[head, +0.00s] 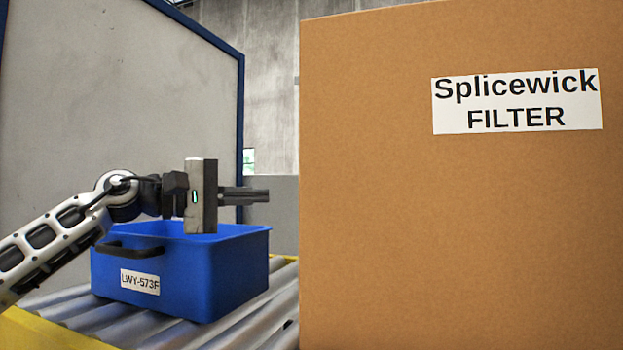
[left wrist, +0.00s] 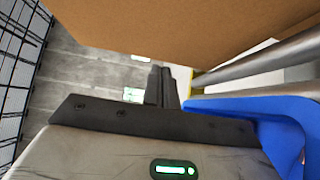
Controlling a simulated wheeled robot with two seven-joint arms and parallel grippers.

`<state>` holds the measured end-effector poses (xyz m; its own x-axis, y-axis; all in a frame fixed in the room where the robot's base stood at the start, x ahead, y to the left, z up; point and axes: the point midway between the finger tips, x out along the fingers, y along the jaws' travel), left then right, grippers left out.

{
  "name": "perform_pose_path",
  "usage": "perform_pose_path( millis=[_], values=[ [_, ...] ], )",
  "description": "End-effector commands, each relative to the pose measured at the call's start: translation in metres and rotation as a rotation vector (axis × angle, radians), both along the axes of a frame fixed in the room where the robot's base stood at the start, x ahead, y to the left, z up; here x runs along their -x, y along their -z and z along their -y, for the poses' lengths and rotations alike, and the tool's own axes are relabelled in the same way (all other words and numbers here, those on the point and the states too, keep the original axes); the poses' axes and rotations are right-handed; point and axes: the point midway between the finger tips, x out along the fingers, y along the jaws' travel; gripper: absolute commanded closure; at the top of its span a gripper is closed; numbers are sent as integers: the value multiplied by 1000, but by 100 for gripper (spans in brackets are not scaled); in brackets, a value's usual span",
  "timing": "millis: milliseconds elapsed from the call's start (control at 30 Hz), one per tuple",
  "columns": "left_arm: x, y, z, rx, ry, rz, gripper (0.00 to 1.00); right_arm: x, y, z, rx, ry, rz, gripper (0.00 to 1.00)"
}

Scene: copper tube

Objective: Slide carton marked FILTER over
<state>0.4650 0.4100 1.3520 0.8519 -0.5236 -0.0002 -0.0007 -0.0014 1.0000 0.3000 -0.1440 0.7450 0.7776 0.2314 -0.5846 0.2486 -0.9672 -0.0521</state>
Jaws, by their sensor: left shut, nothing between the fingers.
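The large brown carton (head: 450,220) with a white label reading "Splicewick FILTER" (head: 516,102) fills the right half of the head view. Its plain brown side (left wrist: 180,28) spans the top of the left wrist view. My left gripper (head: 268,195) is shut and empty, its fingers pointing right toward the carton's left edge. In the head view a gap shows between fingertips and carton. The shut fingers (left wrist: 160,72) also show in the left wrist view, below the carton's side; whether they touch it cannot be told there. My right gripper is in neither view.
A blue bin (head: 210,275) labelled LWY-573F sits on the roller conveyor (head: 175,335), below my left gripper and left of the carton. A grey panel with a blue frame (head: 120,100) stands behind. A black wire mesh (left wrist: 18,70) is at the left wrist view's left edge.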

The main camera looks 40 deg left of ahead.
Motion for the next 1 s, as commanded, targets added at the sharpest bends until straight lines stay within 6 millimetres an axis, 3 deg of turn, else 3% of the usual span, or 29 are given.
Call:
perform_pose_path(
  millis=[33, 467, 700, 1000],
  values=[
    [-10, -2, 6, -4, -2, -12, 100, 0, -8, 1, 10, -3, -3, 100],
    [-60, 2, 37, -1, -1, -8, 100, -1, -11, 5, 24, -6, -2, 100],
    [-65, 0, 67, 1, -1, -3, 100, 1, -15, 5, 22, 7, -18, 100],
    [-66, 1, 73, 2, -2, -1, 100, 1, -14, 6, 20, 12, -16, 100]
  ],
)
